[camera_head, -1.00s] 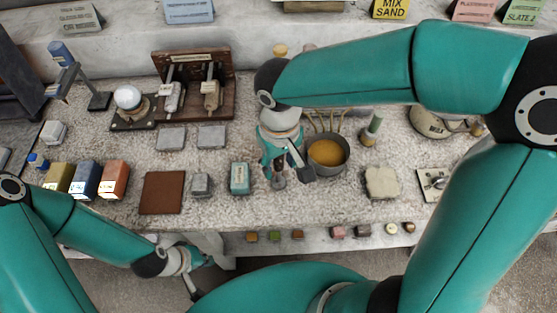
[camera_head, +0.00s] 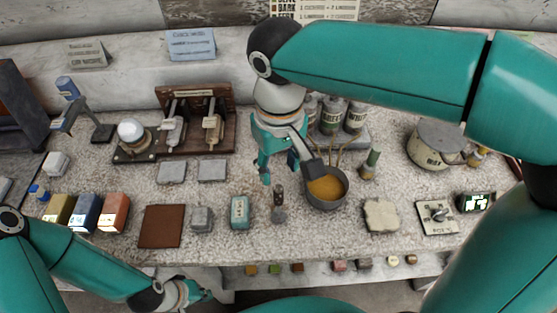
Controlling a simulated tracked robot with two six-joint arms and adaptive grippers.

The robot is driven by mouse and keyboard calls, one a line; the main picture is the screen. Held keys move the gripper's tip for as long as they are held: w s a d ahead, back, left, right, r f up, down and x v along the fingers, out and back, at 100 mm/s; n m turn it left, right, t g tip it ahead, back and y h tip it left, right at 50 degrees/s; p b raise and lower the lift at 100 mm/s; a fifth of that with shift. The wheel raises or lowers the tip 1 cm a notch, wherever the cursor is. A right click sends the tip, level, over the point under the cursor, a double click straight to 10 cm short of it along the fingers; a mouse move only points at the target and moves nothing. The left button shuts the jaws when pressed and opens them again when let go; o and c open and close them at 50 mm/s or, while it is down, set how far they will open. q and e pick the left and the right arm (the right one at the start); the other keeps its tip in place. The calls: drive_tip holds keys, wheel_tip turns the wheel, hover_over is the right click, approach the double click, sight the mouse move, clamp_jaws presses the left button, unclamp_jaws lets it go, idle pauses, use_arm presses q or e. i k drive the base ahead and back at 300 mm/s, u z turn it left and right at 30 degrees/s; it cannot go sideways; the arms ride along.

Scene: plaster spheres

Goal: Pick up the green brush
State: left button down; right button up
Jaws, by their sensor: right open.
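A small upright item with a green top and a pale base (camera_head: 371,163) stands on the bench right of the grey pot; it looks like the green brush, but it is small in view. My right gripper (camera_head: 288,174) is open, left of the brush and beside the pot. One of its fingers overlaps the pot's left side in view; contact cannot be told. My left gripper (camera_head: 188,293) is low at the left, in front of the bench, far from the brush. Its jaws are too small and cut off to read.
Bottles (camera_head: 331,117) stand behind, and a lidded pot (camera_head: 434,143) stands to the right. A small dark-handled tool (camera_head: 279,213) and a teal block (camera_head: 240,212) lie in front. A pale slab (camera_head: 381,215) lies below the brush.

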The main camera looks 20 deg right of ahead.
sight(367, 169)
drive_tip(key=k, duration=1)
